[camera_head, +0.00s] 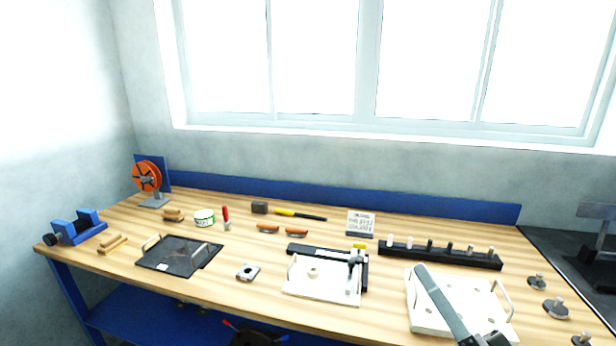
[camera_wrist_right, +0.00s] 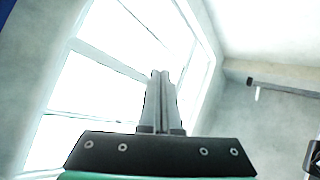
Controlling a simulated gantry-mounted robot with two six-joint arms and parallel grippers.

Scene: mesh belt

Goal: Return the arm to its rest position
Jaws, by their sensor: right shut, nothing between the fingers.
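My right gripper (camera_head: 421,270) shows at the bottom right of the head view, in front of a white plate with handles (camera_head: 422,318). Its grey fingers point up and toward the back of the bench. In the right wrist view the two fingers (camera_wrist_right: 160,76) lie together, shut, with nothing between them, against the bright window. My left gripper is not in view.
The wooden bench (camera_head: 205,283) carries a second white plate (camera_head: 325,290), a dark tray (camera_head: 178,256), a black pin rack (camera_head: 440,256), an orange reel (camera_head: 147,176) and a blue fixture (camera_head: 80,228). A window fills the back wall.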

